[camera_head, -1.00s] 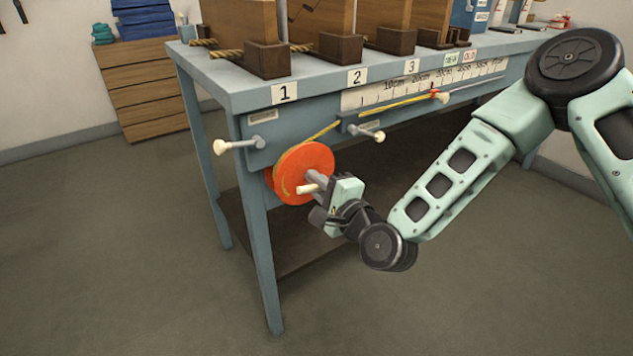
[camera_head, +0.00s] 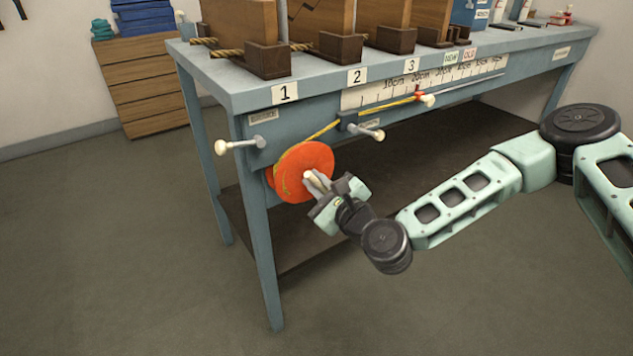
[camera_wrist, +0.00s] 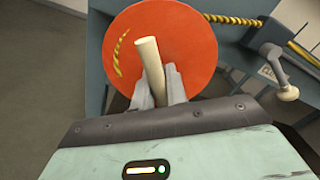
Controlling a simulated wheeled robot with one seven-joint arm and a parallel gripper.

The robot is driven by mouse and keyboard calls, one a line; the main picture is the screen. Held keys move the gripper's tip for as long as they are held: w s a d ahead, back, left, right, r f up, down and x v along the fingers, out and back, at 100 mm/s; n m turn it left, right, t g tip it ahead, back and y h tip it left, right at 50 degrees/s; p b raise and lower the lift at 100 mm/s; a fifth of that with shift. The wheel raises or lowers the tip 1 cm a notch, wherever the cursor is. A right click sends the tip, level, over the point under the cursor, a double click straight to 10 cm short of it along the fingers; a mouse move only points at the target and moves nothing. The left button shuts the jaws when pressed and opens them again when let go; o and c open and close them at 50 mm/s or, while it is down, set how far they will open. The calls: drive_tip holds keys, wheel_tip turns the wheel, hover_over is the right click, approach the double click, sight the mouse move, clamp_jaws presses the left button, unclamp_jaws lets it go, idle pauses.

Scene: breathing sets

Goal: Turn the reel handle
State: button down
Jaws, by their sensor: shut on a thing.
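The orange reel (camera_head: 305,163) is mounted on the front of the blue-grey workbench, near its left leg. It also fills the upper middle of the wrist view (camera_wrist: 185,30). Its cream handle (camera_wrist: 149,62) sticks out from the reel face; in the head view only a small part of the handle (camera_head: 309,176) shows. My gripper (camera_head: 318,183) is in front of the reel, its grey fingers (camera_wrist: 157,85) closed around the handle. A yellow rope (camera_head: 325,130) runs from the top of the reel to the right, toward a red marker (camera_head: 418,93) by the scale.
Cream-tipped levers stick out at the left (camera_head: 221,147) and right (camera_head: 379,135) of the reel. Another cream knob (camera_head: 428,101) is by the scale. The bench top (camera_head: 240,98) holds wooden boards in dark blocks. The floor in front is clear.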

idle(0.3)
drive_tip(key=c, duration=1.4)
unclamp_jaws()
drive_tip(key=shift+c, duration=0.2)
drive_tip(key=p+v, duration=0.7)
drive_tip(key=v, duration=1)
drive_tip(key=shift+d, duration=0.2)
drive_tip(key=shift+s, duration=0.15)
